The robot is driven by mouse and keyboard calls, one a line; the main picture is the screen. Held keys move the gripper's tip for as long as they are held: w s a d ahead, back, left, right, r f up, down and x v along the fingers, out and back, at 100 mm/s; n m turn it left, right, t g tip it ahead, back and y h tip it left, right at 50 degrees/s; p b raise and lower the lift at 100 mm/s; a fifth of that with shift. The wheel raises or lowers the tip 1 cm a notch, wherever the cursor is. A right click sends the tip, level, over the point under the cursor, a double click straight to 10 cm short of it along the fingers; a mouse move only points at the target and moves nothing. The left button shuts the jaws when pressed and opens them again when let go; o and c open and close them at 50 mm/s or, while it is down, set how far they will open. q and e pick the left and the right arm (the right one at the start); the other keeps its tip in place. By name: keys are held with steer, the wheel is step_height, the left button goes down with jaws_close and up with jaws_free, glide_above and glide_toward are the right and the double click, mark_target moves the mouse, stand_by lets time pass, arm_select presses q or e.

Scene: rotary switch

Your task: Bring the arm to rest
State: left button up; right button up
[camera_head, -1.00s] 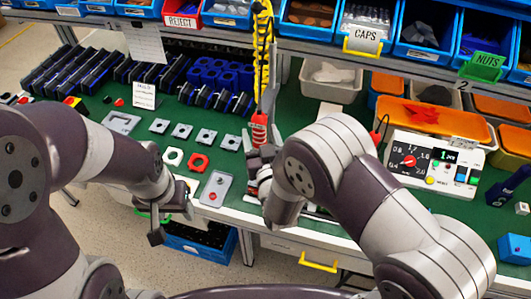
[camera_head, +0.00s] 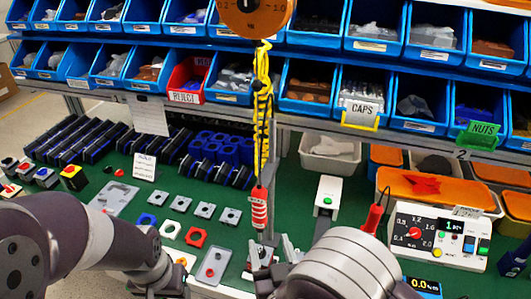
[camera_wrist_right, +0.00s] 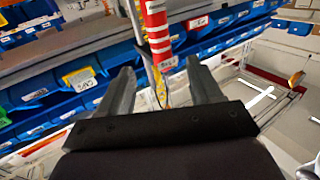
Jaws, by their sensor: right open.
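My right gripper (camera_head: 272,256) is open near the front of the green bench; its forearm covers the bench at lower right. In the right wrist view its two grey fingers (camera_wrist_right: 163,85) stand apart, nothing clamped between them. A red tool with white bands (camera_head: 258,210) hangs on a yellow coiled cord, just above and behind the gripper. In the wrist view the red tool (camera_wrist_right: 157,38) shows upright between the fingertips; its depth is hard to judge. My left gripper (camera_head: 165,283) is at the bottom edge, mostly cut off, so its jaws cannot be read.
Small square plates (camera_head: 204,210) and coloured rings lie on the bench. A white control box (camera_head: 434,237) with a dial stands at right. A white box with a green button (camera_head: 327,196) stands mid-bench. Blue bins (camera_head: 305,92) line the shelves above.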

steer(key=w+d+f+m+g+h, duration=0.1)
steer(key=w+d+f+g+h, duration=0.15)
steer(key=d+f+g, duration=0.35)
steer(key=s+d+r+g, duration=0.2)
steer(key=s+d+g, duration=0.8)
steer(key=s, duration=0.1)
steer(key=shift+r+m+h, duration=0.35)
steer(key=shift+m, duration=0.05)
steer(key=shift+d, duration=0.1)
stand_by(1.0)
